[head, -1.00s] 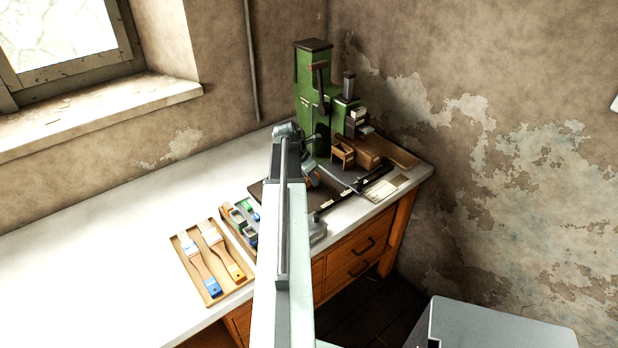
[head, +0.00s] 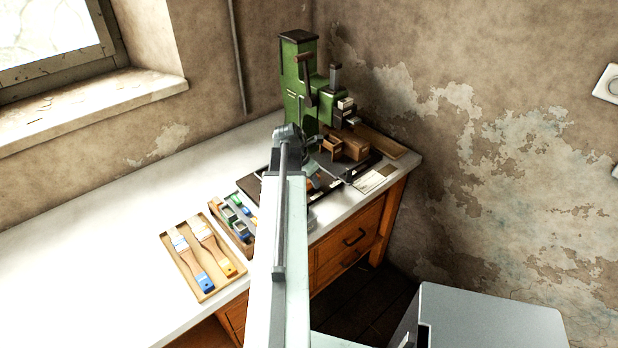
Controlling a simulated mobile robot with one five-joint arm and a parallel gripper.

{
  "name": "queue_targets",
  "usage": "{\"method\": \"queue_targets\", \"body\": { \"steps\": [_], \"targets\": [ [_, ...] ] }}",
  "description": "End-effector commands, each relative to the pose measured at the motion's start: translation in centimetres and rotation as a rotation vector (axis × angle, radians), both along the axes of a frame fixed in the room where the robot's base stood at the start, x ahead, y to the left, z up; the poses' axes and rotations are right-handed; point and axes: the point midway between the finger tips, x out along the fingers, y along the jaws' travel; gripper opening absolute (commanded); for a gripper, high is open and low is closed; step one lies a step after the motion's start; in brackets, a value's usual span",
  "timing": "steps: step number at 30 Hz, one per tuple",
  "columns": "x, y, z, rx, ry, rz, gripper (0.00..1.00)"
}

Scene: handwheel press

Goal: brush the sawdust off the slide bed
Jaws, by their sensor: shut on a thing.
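The green handwheel press (head: 300,85) stands at the back corner of the bench. A dark flat bed (head: 252,187) lies in front of it, partly hidden by my arm. I cannot make out sawdust on it. My gripper (head: 312,184) is low over this bed, in front of the press, and mostly hidden behind my wrist and forearm. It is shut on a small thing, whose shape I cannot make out. A brush with a blue end (head: 194,262) and a brush with a yellow end (head: 213,247) lie in a shallow wooden tray (head: 187,277) on the left.
A box of small green, blue and grey pieces (head: 235,222) stands between the tray and my arm. The white bench top (head: 90,265) is clear at left. A grey cabinet-like box (head: 490,315) stands at lower right.

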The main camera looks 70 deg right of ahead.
Motion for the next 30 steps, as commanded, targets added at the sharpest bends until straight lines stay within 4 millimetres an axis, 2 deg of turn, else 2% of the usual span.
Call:
{"method": "queue_targets", "body": {
  "steps": [7,21,30],
  "targets": [
    [-0.1,0.1,0.4,0.004,0.000,-0.002,0.00],
    [0.0,0.0,6.0,0.002,0.001,-0.001,0.00],
    [0.0,0.0,6.0,0.001,0.000,0.000,0.00]
  ]
}}
